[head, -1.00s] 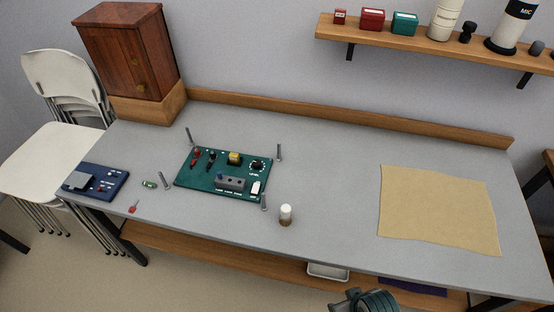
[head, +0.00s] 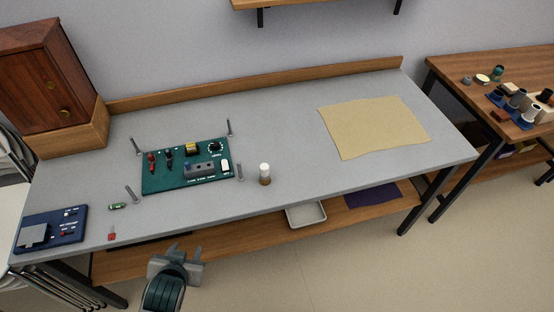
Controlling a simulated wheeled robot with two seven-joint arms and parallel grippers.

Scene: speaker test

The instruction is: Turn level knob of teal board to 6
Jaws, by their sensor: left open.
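The teal board (head: 187,178) lies on the grey table (head: 285,150), left of its middle, between several upright grey posts. The level knob (head: 214,146) is a small dark round knob at the board's far right corner; its pointer setting is too small to read. My left gripper (head: 177,248) is open and empty at the bottom, in front of the table's front edge, well short of the board. My right gripper is not in view.
A blue board (head: 50,231) lies at the table's left end, near a red piece (head: 112,237). A small white-capped jar (head: 265,174) stands right of the teal board. A wooden cabinet (head: 45,80) stands back left. A tan sheet (head: 373,127) lies right.

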